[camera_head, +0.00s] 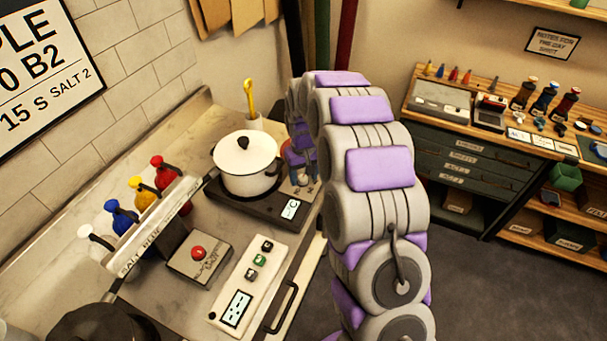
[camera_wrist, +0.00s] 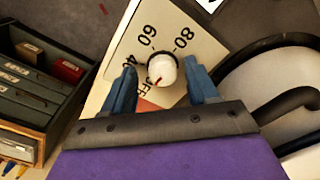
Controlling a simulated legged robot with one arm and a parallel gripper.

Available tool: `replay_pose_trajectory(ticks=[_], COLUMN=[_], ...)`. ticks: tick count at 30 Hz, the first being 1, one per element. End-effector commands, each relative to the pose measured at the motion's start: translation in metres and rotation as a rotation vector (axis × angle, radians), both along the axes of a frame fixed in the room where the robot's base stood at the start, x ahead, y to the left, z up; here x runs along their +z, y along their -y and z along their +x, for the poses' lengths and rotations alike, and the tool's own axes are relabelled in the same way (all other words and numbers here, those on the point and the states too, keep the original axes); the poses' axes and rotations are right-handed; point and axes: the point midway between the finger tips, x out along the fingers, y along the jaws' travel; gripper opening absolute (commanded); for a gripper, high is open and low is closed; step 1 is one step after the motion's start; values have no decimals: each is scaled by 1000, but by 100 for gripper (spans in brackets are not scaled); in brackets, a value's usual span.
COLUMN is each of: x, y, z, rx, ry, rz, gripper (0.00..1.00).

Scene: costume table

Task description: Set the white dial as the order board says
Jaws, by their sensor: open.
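The white dial (camera_wrist: 165,68) shows in the wrist view on a pale panel printed with 40, 60, 80 and partly hidden letters. A red mark on its lower-left side points roughly toward those letters; I cannot read its exact setting. My gripper (camera_wrist: 160,72) is open, with one blue finger on each side of the dial; contact is not clear. In the head view my gripper (camera_head: 302,160) is beside the hotplate (camera_head: 240,203), and the dial is hidden. The order board (camera_head: 40,70) is cut off at the left; "PLE", "0 B2" and "15 S SALT 2" are readable.
A white pot (camera_head: 247,168) stands on the hotplate, whose small display (camera_head: 291,209) is lit. A box with a red button (camera_head: 199,252), a button panel (camera_head: 248,285) and a rack of coloured bottles (camera_head: 150,225) are nearby. A drawer cabinet (camera_head: 465,165) stands beyond the floor.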

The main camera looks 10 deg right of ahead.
Motion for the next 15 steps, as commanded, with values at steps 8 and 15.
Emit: replay_pose_trajectory(ticks=[8,15], x=[0,1], y=[0,0], z=[0,0], rx=[0,0], ry=[0,0], rz=[0,1], gripper=[43,20])
